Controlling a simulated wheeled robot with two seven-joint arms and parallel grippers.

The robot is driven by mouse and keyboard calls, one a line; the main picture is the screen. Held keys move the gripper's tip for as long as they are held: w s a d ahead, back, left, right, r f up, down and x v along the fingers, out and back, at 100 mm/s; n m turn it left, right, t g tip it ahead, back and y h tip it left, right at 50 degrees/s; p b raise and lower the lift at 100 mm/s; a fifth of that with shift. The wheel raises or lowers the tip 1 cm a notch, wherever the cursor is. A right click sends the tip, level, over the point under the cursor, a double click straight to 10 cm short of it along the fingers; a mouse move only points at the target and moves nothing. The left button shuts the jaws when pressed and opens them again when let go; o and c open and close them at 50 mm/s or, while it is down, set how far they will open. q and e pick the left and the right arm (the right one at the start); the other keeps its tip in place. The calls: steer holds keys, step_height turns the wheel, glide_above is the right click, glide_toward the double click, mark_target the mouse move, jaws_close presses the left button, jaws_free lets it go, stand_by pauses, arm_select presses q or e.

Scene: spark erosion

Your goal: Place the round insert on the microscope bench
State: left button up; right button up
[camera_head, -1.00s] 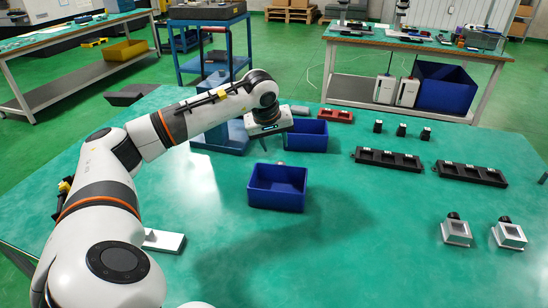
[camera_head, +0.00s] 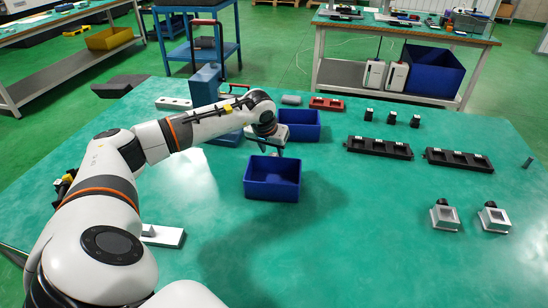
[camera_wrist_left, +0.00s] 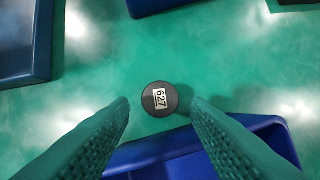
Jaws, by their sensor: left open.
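The round insert (camera_wrist_left: 160,98) is a small dark disc with a white label reading 627. In the left wrist view it lies on the green table, between and just ahead of my open fingertips, not held. My left gripper (camera_head: 271,148) is open and points down between the two blue bins in the head view. The insert is hidden there behind the gripper and front bin. I cannot tell for sure which surface is the microscope bench; a rear table (camera_head: 395,31) carries several instruments. My right gripper is not in view.
The front blue bin (camera_head: 272,190) is close beside the gripper; the rear blue bin (camera_head: 305,133) is behind it. Black racks (camera_head: 378,149), small black blocks and two silver fixtures (camera_head: 445,217) stand to the right. The table's front middle is clear.

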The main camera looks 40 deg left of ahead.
arm_select(q)
steer(key=x, duration=0.5)
steer(key=shift+f, duration=0.1)
jaws_close()
step_height(320, 180, up, 10)
steer(key=shift+d+r, duration=0.15)
stand_by(0.3)
steer(key=s+d+r+m+p, duration=0.1)
steer(key=s+d, duration=0.2)
steer(key=d, duration=0.6)
steer(key=s+d+r+m+h+p, duration=0.1)
steer(key=s+d, duration=0.3)
steer(key=d, duration=0.6)
steer(key=s+d+r+m+p, duration=0.2)
steer(key=s+d+p, duration=0.1)
steer(key=d, duration=0.7)
steer(key=shift+s+h, duration=0.3)
steer(key=shift+s, duration=0.4)
